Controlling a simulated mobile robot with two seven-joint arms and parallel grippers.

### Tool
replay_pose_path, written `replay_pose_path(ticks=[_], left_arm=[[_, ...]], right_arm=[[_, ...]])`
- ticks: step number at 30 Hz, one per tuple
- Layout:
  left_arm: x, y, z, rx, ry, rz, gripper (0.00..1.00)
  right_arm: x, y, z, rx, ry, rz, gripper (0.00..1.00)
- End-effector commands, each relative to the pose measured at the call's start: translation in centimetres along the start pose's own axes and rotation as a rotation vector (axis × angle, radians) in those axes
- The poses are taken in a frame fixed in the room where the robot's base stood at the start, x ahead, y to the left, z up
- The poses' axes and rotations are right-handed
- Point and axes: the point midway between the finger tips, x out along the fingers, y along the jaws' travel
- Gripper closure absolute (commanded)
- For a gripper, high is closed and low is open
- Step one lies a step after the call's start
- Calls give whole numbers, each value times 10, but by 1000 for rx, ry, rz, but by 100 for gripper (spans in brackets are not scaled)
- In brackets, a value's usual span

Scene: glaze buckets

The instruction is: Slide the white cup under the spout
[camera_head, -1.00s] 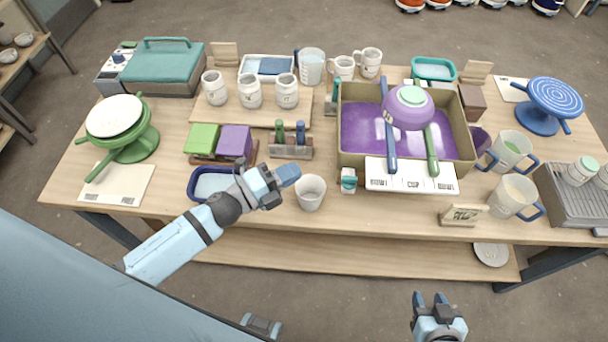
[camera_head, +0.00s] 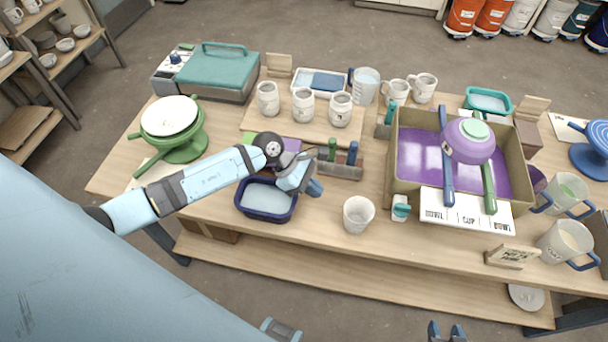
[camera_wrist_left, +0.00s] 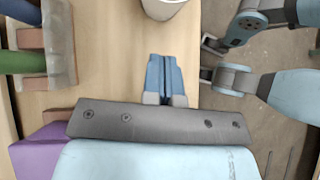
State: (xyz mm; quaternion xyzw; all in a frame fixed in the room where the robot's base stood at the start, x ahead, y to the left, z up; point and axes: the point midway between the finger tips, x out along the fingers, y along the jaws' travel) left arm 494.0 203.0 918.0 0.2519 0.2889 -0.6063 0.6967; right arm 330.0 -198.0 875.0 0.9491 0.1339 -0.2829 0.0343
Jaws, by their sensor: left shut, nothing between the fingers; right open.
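The white cup (camera_head: 358,214) stands upright near the front edge of the table, its rim also at the top of the left wrist view (camera_wrist_left: 162,8). The teal spout (camera_head: 401,208) is on the front of the glaze basin (camera_head: 398,150), just right of the cup; the cup is beside it, not beneath it. My left gripper (camera_head: 314,188) is shut and empty, left of the cup with a gap between. Its closed blue fingers show in the left wrist view (camera_wrist_left: 165,68), pointing toward the cup. My right gripper (camera_head: 446,332) is open and empty, low in front of the table.
A dark blue tub (camera_head: 266,216) sits under my left forearm. A tool holder (camera_head: 338,170) stands behind my left gripper. A white label card (camera_head: 470,212) leans on the basin front, and a small sign (camera_head: 512,256) stands further right. Bare tabletop surrounds the cup.

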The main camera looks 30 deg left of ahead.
Motion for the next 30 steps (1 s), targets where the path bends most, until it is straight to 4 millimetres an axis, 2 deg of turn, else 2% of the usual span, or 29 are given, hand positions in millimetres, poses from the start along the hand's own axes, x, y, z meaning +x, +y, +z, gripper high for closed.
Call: replay_pose_path(ticks=[4,9,15,26,30], left_arm=[[31,-1,3,-3,-3,-2,100],[46,0,22,-1,-3,-1,100],[55,0,29,-1,-1,0,100],[57,0,30,0,-1,0,100],[74,1,43,4,-2,0,100]], right_arm=[[-4,0,-7,2,1,2,57],[-10,0,-12,5,-3,6,57],[-12,0,-13,5,-5,8,57],[-11,0,-12,6,-4,8,57],[-6,0,-6,8,-2,7,57]])
